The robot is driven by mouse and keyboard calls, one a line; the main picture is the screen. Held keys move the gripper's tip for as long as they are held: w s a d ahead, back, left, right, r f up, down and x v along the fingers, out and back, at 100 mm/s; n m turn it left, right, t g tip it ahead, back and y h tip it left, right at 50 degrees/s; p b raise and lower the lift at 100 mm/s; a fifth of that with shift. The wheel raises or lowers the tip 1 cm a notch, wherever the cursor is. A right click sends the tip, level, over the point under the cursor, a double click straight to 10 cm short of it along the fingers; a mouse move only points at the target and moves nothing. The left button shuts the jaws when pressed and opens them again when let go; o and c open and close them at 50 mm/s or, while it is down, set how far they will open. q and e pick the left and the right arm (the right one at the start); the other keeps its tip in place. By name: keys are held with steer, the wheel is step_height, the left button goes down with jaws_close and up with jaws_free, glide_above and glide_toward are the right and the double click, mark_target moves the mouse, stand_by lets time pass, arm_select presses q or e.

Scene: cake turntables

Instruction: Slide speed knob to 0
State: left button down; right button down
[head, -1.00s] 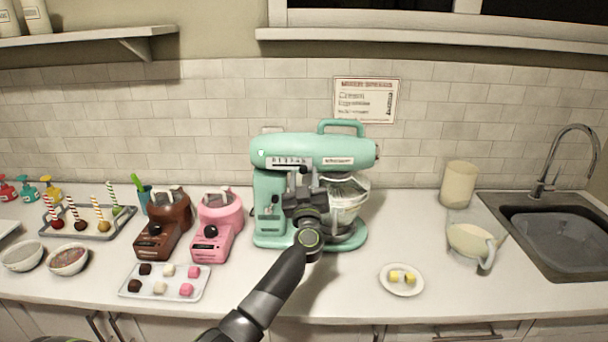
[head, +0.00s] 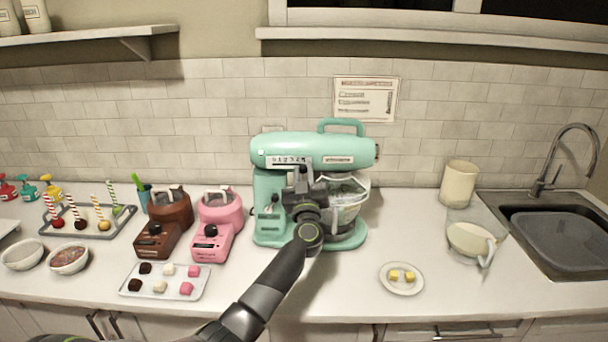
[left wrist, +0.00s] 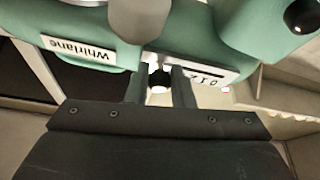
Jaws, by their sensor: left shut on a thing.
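The mint-green stand mixer (head: 268,150) stands at the middle of the counter. Its numbered speed scale (head: 289,160) is on the side of the head and also shows in the left wrist view (left wrist: 207,76), to the right of my fingers. My left gripper (head: 298,170) is in front of the mixer at the lower edge of the scale. In the left wrist view, the left gripper (left wrist: 160,88) is shut on the small dark speed knob (left wrist: 158,77). In the head view my gripper hides the knob. The exact number at the knob cannot be read. My right gripper is not in view.
The mixer's bowl (head: 348,194) is just right of my gripper. Pink (head: 219,214) and brown (head: 171,217) small machines stand to the left. A plate (head: 386,288) with yellow pieces is front right. A sink (head: 500,215) is at the far right.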

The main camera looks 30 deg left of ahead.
mark_target(272, 161)
arm_select(q)
steer(key=s+a+p, duration=0.1)
steer(key=a, duration=0.1)
steer(key=s+a+p, duration=0.1)
steer(key=a+p, duration=0.1)
steer(key=s+a+p, duration=0.2)
steer(key=shift+a+r, duration=0.1)
steer(key=shift+a, duration=0.25)
steer(key=shift+s+a, duration=0.2)
steer(key=shift+d, duration=0.1)
steer(key=c, duration=1.5)
jaws_free()
steer(key=shift+o, duration=1)
steer(key=shift+s+a, duration=0.1)
steer(key=shift+a, duration=0.15)
